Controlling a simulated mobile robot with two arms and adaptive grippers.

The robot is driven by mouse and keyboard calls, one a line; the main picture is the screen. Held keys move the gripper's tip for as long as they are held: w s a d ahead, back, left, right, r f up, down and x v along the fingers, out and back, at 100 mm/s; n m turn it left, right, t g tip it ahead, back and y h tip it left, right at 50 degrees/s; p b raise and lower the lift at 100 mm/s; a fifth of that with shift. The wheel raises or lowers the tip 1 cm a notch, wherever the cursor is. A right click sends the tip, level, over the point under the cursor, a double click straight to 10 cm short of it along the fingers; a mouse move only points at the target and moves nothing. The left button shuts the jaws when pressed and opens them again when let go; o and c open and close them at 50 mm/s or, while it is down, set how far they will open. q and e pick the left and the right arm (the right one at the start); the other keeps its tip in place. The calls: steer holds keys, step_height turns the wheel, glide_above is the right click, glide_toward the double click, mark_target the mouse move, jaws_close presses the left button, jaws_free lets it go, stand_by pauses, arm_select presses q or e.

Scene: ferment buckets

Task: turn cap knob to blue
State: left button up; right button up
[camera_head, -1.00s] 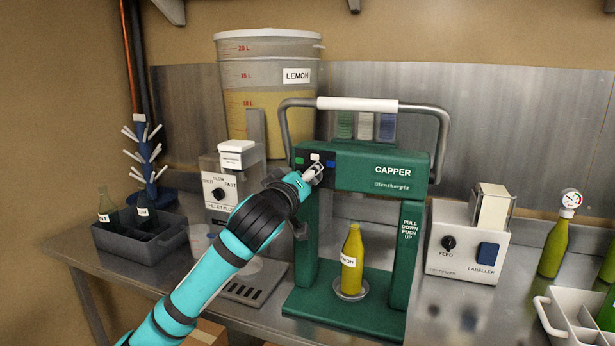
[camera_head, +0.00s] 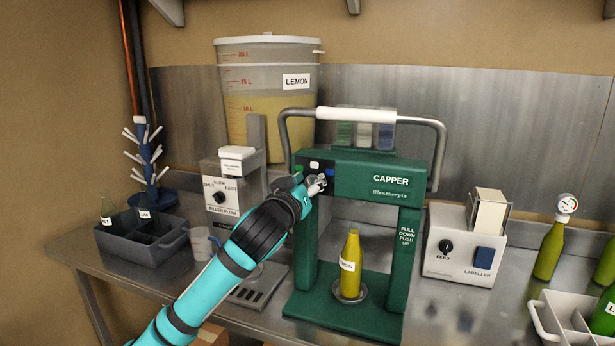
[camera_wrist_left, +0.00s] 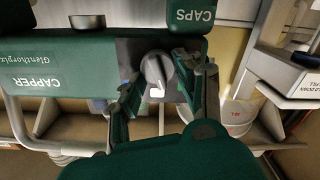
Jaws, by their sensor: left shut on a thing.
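The green capper (camera_head: 365,176) stands on the bench, with a dark panel at its upper left bearing green, white and blue marks. The pale cap knob (camera_wrist_left: 157,68) is on this panel in the left wrist view, between the two fingers of my left gripper (camera_wrist_left: 165,90). My left gripper also shows in the head view (camera_head: 315,185), shut on the knob and hiding most of it. The blue mark (camera_head: 331,172) is right of the fingers, the white mark (camera_head: 314,165) above, the green mark (camera_head: 299,168) left. I cannot tell where the knob points. My right gripper is out of view.
A yellow lemon bottle (camera_head: 350,265) stands upright in the capper. The filler (camera_head: 222,190) and lemon bucket (camera_head: 268,95) are left and behind. The labeller (camera_head: 465,245) is to the right. A grey crate (camera_head: 143,233) sits at the left, a pale crate (camera_head: 565,315) at lower right.

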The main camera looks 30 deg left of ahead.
arm_select(q)
steer(key=m+p, duration=0.1)
steer(key=m, duration=0.2)
steer(key=shift+d+r+p, duration=0.1)
steer(key=shift+r+p, duration=0.1)
steer(key=shift+p, duration=0.2)
steer(key=m+p, duration=0.2)
steer(key=m, duration=0.2)
steer(key=shift+d+p, duration=0.1)
steer(key=shift+p, duration=0.3)
steer(key=shift+w+d+f+m+p, duration=0.1)
steer(key=shift+m+p, duration=0.65)
steer(key=shift+m, duration=0.65)
steer(key=shift+d+f+m+p, duration=0.1)
steer(key=shift+m+p, duration=0.6)
steer(key=shift+m, duration=0.7)
steer(key=o, duration=1.1)
steer(key=shift+w+f, duration=0.1)
steer(key=shift+c, duration=0.2)
steer(key=v, duration=1.2)
steer(key=shift+f, duration=0.1)
